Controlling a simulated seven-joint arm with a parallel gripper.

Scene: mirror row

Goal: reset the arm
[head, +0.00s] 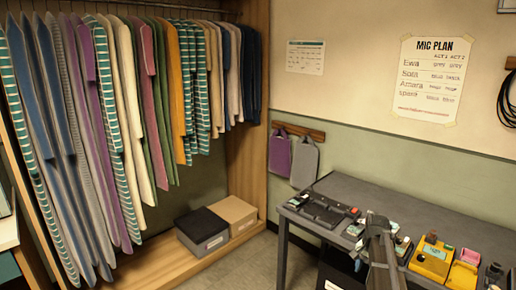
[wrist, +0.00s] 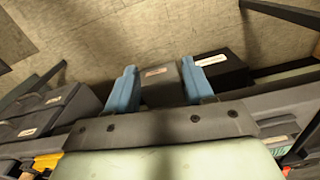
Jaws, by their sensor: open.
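My gripper (wrist: 160,86) shows in the wrist view with its two blue fingers spread apart. Nothing is held between the fingers. Past the fingertips are a grey labelled box (wrist: 161,72) and a black labelled box (wrist: 222,70), with bare floor (wrist: 150,30) beyond. I cannot tell how far the fingers are from the boxes. In the head view, part of my grey arm (head: 380,250) rises at the front of the table; the fingers cannot be made out there.
The grey table (head: 345,190) carries a dark tray (head: 323,210), a yellow case (head: 432,260) and several small devices near my arm. A clothes rack with many garments (head: 105,90) stands left, above a black box (head: 203,231) and a tan box (head: 236,211). Dark cases (wrist: 45,108) lie left in the wrist view.

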